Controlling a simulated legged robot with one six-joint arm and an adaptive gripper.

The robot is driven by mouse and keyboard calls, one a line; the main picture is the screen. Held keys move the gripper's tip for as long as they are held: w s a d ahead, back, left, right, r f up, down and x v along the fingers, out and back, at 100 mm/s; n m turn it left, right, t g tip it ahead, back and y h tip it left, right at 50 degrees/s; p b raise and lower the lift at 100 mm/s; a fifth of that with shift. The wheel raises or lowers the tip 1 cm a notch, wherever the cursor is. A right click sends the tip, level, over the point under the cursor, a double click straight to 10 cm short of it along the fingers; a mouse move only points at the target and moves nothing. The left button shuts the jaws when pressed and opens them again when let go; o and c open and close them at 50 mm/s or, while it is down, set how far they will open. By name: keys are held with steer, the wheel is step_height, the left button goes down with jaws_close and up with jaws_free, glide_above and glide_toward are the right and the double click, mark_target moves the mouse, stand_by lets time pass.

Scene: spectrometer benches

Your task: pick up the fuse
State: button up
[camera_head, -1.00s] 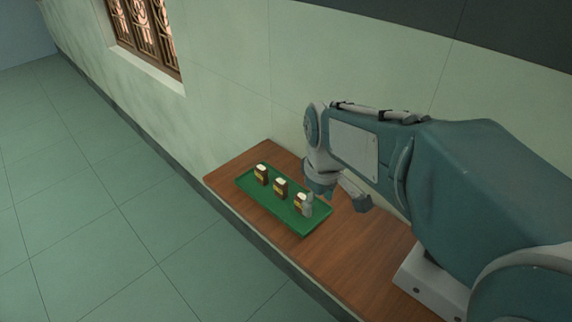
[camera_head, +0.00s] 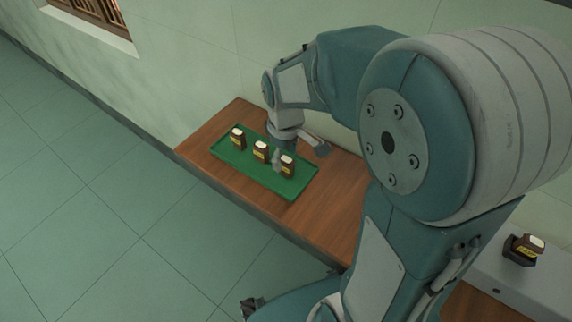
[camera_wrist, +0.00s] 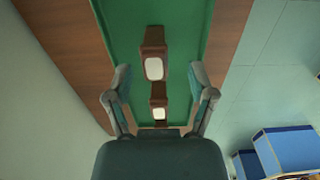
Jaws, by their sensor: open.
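Three small brown fuses with white tops and yellow labels stand upright in a row on a green tray: the left fuse (camera_head: 238,139), the middle fuse (camera_head: 260,151) and the right fuse (camera_head: 287,167). My gripper (camera_head: 277,160) is open and empty, pointing down over the tray by the middle and right fuses. In the wrist view, my gripper's fingers (camera_wrist: 160,72) are spread wide. One fuse (camera_wrist: 153,68) shows ahead between the fingertips, and another fuse (camera_wrist: 159,113) lies nearer the palm, partly hidden. I cannot tell whether a finger touches a fuse.
The green tray (camera_head: 235,165) lies on a brown wooden bench (camera_head: 325,215) against a pale wall. Another dark, white-topped piece (camera_head: 523,249) sits on a grey unit (camera_head: 500,275) at lower right. Blue boxes (camera_wrist: 287,150) show at the wrist view's lower right. Floor is open at left.

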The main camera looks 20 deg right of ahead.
mark_target(286, 159)
steer(key=f, duration=0.4)
steer(key=shift+w+d+f, duration=0.15)
steer(key=shift+w, duration=0.05)
jaws_close()
steer(key=shift+r, duration=0.6)
step_height(286, 159, up, 2)
steer(key=shift+r, duration=0.15)
steer(key=s+d+r, duration=0.2)
steer(key=s+r, duration=0.7)
steer(key=s, duration=0.5)
steer(key=shift+r, duration=0.35)
